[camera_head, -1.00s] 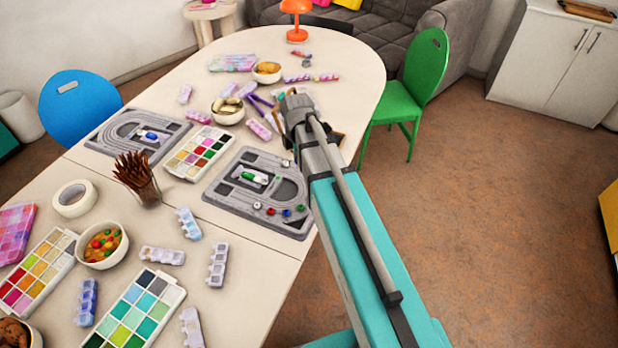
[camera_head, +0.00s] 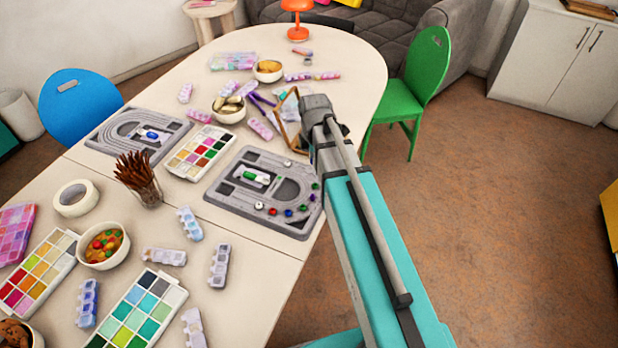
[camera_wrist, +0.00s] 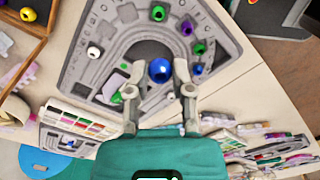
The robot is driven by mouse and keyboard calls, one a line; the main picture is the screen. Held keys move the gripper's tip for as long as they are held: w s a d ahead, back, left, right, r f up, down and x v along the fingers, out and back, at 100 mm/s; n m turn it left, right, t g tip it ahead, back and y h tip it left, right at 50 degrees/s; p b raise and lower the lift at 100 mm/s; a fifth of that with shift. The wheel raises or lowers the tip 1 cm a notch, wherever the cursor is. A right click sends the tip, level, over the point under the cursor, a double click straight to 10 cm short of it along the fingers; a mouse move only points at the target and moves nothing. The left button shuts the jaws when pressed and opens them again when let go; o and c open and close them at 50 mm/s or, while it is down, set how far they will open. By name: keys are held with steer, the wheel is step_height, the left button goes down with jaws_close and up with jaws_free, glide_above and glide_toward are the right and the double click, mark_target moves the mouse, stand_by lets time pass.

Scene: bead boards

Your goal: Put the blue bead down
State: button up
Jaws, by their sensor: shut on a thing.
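My gripper (camera_wrist: 158,76) is shut on a blue bead (camera_wrist: 160,69), which sits between the two fingertips in the wrist view. Behind it is the grey bead board (camera_wrist: 78,58), with its curved grooves. The same board lies on the table in the head view (camera_head: 215,200). The held bead looks above the board; the height gap is hard to judge. A second blue bead (camera_wrist: 187,28) lies on the board, near a green bead (camera_wrist: 158,12) and a purple bead (camera_wrist: 197,69). In the head view my fingers and the held bead are hidden by my arm.
A wooden-rimmed tray (camera_head: 281,113) stands beyond the board, with loose beads inside in the wrist view (camera_wrist: 42,28). Another grey board (camera_head: 110,143) and a paint palette (camera_head: 170,164) lie to the left. Open floor (camera_head: 480,220) is at right.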

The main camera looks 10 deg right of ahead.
steer(key=s+r+m, duration=0.1)
steer(key=s+m, duration=0.3)
steer(key=s, duration=0.5)
steer(key=shift+d+p, duration=0.35)
steer(key=shift+p, duration=0.05)
steer(key=b, duration=0.5)
glide_toward(311, 179)
steer(key=s, duration=0.1)
steer(key=s+r, duration=0.1)
steer(key=s, duration=0.1)
steer(key=shift+s+d+r, duration=0.1)
steer(key=shift+s+r, duration=0.1)
steer(key=shift+s, duration=0.05)
steer(key=w+f+b, duration=0.1)
steer(key=f, duration=0.1)
steer(key=w+f+b, duration=0.2)
steer(key=shift+w+f+b, duration=0.25)
steer(key=shift+w+b, duration=0.05)
steer(key=shift+b, duration=0.2)
